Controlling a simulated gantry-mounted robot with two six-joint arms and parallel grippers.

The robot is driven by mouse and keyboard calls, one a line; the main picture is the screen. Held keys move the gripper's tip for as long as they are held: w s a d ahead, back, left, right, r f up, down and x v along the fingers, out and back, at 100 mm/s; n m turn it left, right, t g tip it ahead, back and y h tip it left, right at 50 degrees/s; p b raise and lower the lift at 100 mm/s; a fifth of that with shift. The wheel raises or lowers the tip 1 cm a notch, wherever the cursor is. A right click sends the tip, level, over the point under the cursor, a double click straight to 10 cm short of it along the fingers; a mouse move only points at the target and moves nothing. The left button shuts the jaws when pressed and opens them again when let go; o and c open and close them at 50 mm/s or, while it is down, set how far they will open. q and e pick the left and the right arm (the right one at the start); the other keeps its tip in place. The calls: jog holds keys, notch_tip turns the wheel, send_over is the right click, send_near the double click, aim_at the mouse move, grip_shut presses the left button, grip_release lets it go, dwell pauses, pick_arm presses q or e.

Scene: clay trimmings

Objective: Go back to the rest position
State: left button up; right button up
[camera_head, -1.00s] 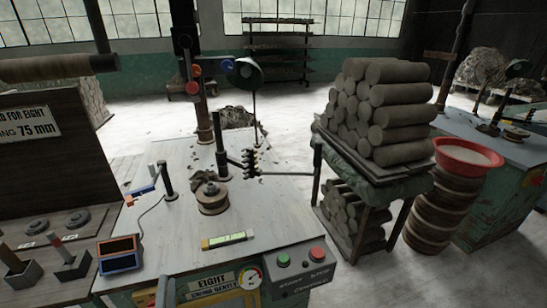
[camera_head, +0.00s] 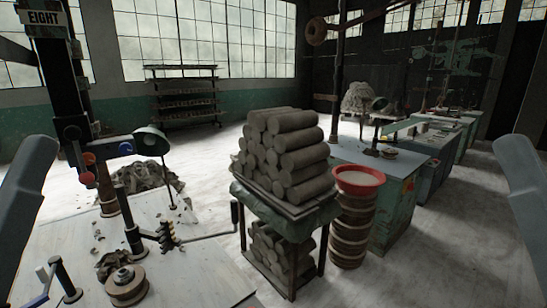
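Grey parts of my two arms stand raised at the left and right edges of the camera_head view. No gripper fingers show on either side, so I cannot see what the grippers hold. The workbench (camera_head: 190,272) at the lower left carries a round wheel-like piece (camera_head: 127,284) with dark clay scraps (camera_head: 112,262) on and behind it. Both arm parts appear apart from the things on the bench.
A stack of clay logs (camera_head: 285,160) sits on a cart in the middle. A red basin (camera_head: 360,180) tops a round stack beside it. Open floor lies at the lower right.

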pick_arm(q)
notch_tip(320, 180, up, 38)
jog(key=p, duration=3.7)
notch_tip(320, 180, down, 61)
jog(key=b, duration=6.1)
jog(key=shift+r+h, duration=0.2)
jog(key=shift+h, duration=0.1)
jog(key=shift+d, duration=0.1)
jog(key=shift+c, duration=0.2)
